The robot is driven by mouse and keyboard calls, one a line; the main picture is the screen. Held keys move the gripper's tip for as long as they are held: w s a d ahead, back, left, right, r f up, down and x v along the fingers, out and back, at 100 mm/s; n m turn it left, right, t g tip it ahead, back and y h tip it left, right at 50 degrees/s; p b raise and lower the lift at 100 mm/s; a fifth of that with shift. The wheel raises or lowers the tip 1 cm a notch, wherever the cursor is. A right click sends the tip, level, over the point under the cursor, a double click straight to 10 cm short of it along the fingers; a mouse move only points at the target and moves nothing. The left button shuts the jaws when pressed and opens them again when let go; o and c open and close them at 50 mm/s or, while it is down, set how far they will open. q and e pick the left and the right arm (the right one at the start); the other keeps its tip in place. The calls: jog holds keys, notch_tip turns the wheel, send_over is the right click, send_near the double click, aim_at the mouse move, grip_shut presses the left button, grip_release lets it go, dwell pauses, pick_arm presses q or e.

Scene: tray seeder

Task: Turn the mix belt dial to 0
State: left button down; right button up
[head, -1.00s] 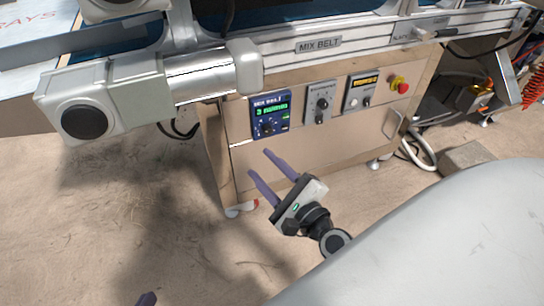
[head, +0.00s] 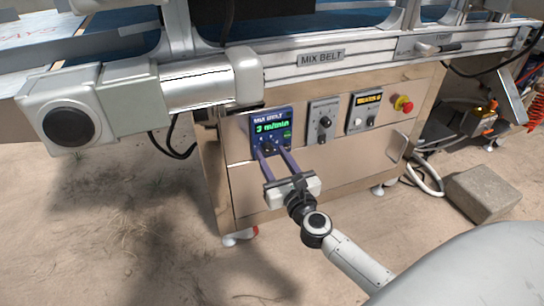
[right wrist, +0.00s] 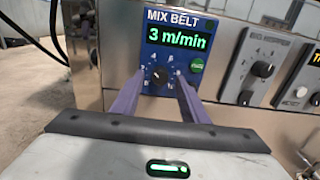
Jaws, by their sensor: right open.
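The blue mix belt panel (head: 271,120) is on the front of the steel cabinet. Its display (right wrist: 178,37) reads 3 m/min in the right wrist view. Below the display is the black mix belt dial (right wrist: 159,77), with small numbers around it; I cannot read its pointer surely. My right gripper (head: 269,150) is open, its two purple fingers pointing at the panel. In the right wrist view the fingers (right wrist: 159,84) stand either side of the dial, with a gap visible; I cannot tell if they touch the panel. My left gripper is out of view.
A green button (right wrist: 197,65) sits right of the dial. Further right are a grey panel with a black knob (head: 325,122), another control panel (head: 364,112) and a red emergency stop (head: 403,103). The conveyor's roller housing (head: 205,82) overhangs at the upper left.

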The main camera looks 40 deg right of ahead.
jog(key=shift+w+d, duration=0.1)
jog(key=shift+w, duration=0.35)
jog(key=shift+c, duration=0.4)
grip_shut()
